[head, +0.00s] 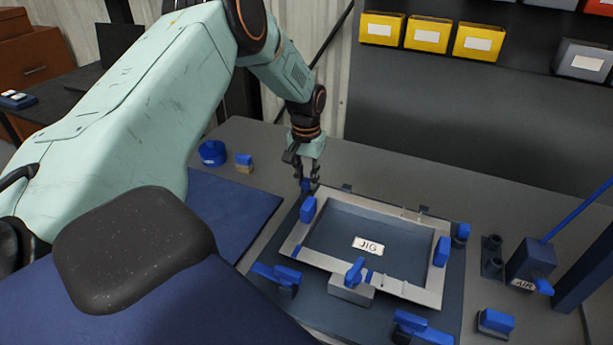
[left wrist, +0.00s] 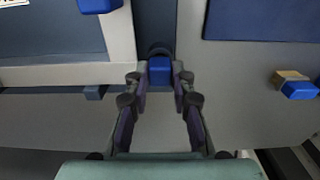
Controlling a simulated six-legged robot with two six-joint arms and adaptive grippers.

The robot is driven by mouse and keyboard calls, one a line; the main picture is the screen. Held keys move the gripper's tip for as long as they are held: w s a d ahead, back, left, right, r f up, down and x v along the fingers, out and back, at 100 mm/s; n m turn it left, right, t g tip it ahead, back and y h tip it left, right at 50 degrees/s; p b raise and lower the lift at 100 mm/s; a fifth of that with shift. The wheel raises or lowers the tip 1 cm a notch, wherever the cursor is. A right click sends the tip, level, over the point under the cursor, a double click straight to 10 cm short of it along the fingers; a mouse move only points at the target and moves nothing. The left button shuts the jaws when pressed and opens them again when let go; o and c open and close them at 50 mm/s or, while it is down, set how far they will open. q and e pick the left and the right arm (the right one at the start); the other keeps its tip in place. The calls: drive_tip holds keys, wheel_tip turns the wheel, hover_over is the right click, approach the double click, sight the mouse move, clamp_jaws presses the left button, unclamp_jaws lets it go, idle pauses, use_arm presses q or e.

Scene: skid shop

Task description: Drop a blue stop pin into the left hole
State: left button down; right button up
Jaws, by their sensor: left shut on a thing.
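My left gripper (head: 306,184) is at the back left corner of the jig, pointing down. Its fingers are shut on a small blue piece, apparently a blue stop pin (left wrist: 160,70), which shows between the fingertips in the left wrist view. A dark round part lies just behind it there; I cannot tell whether the pin touches it. The light metal frame (head: 291,243) lies on the dark blue jig plate (head: 440,318), around a recess labelled JIG (head: 369,245). I cannot make out the left hole clearly. My right gripper is not in view.
Blue-handled clamps (head: 308,209) stand around the frame, one at its front (head: 354,272) and one at its right (head: 441,251). A blue round container (head: 212,152) and a small blue and tan block (head: 244,162) sit at the back left. An AIR unit (head: 530,262) stands at right.

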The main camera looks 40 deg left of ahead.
use_arm(q)
drive_tip(key=c, duration=0.7)
unclamp_jaws()
drive_tip(key=shift+o, duration=0.2)
drive_tip(key=shift+r+p, duration=3.45)
drive_tip(key=shift+r, duration=0.1)
